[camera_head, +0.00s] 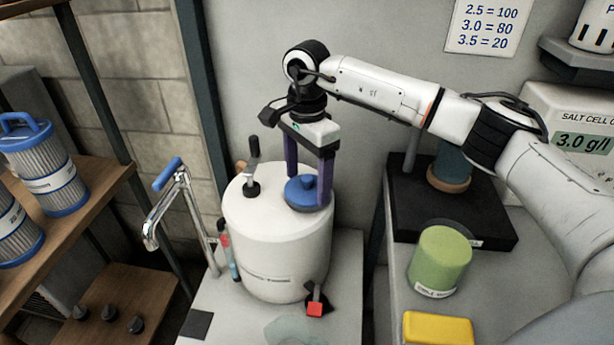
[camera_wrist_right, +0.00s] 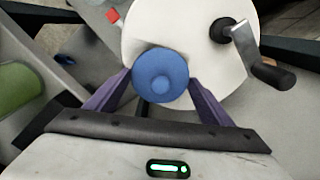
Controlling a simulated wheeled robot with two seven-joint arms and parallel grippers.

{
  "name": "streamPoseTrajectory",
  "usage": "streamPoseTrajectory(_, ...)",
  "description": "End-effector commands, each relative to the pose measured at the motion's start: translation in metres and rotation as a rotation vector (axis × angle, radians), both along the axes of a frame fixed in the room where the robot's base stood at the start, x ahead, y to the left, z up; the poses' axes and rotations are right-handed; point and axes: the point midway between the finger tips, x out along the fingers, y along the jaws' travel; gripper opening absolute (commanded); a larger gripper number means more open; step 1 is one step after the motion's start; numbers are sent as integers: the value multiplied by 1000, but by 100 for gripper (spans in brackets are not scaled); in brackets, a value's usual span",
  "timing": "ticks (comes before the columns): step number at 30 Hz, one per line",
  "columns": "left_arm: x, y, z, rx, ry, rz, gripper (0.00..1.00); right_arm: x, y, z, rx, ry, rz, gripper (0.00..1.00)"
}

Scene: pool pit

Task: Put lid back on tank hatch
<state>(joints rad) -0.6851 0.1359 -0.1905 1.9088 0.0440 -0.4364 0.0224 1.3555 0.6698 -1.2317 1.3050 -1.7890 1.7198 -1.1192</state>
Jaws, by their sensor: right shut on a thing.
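A white cylindrical tank (camera_head: 275,250) stands on a grey surface in the middle of the head view. A round blue lid (camera_head: 302,196) with a knob is at the right part of the tank's top, where the hatch would be. The lid also shows in the right wrist view (camera_wrist_right: 160,78). My right gripper (camera_head: 307,195) reaches down from above, its two purple fingers shut on the lid's opposite sides. The hatch opening is hidden under the lid, and I cannot tell whether the lid is fully seated. My left gripper is not in view.
A black-handled crank (camera_head: 252,175) rises from the tank top, left of the lid. A tap pipe with a blue handle (camera_head: 168,178) stands to the left. A green canister (camera_head: 440,258) and yellow block (camera_head: 438,328) are at right.

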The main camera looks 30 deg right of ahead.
Motion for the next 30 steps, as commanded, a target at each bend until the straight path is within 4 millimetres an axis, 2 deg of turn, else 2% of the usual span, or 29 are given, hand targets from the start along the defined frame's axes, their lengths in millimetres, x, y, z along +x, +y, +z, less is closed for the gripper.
streamPoseTrajectory(5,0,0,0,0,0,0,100,0,0,0,0,0,0,53)
streamPoseTrajectory(6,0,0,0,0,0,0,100,0,0,0,0,0,0,82)
streamPoseTrajectory(9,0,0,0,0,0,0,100,0,0,0,0,0,0,97)
streamPoseTrajectory(23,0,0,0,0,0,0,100,0,0,0,0,0,0,100)
streamPoseTrajectory(30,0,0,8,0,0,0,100,0,0,11,0,0,0,100)
